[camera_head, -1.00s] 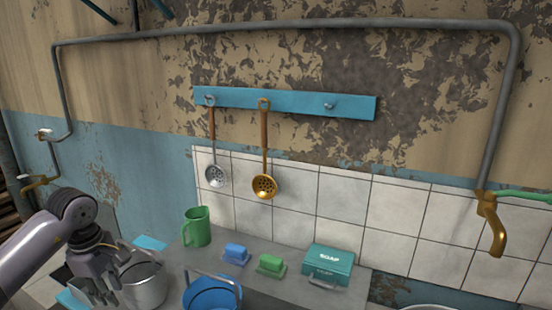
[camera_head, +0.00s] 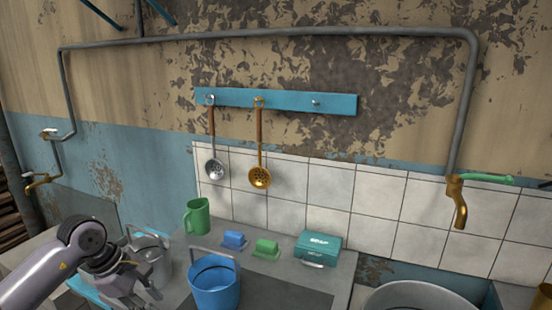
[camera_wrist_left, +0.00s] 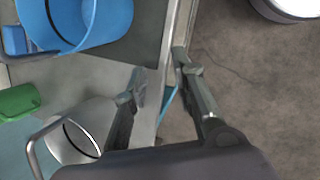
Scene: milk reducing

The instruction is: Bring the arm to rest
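My left arm comes in at the lower left of the head view. Its gripper (camera_head: 140,298) hangs in front of the steel pot (camera_head: 155,262), at the counter's front left. In the left wrist view the gripper's fingers (camera_wrist_left: 158,82) are apart, with no held object visible between them. The counter's front edge passes below the fingers. The pot shows at the lower left of the wrist view (camera_wrist_left: 88,135), beside the left finger and apart from it. My right gripper is in neither view.
A blue bucket (camera_head: 216,286) stands right of the pot. Behind are a green jug (camera_head: 196,216), a blue soap dish (camera_head: 233,240), a green one (camera_head: 266,248) and a soap box (camera_head: 318,249). Bare floor (camera_wrist_left: 250,90) lies beyond the counter edge.

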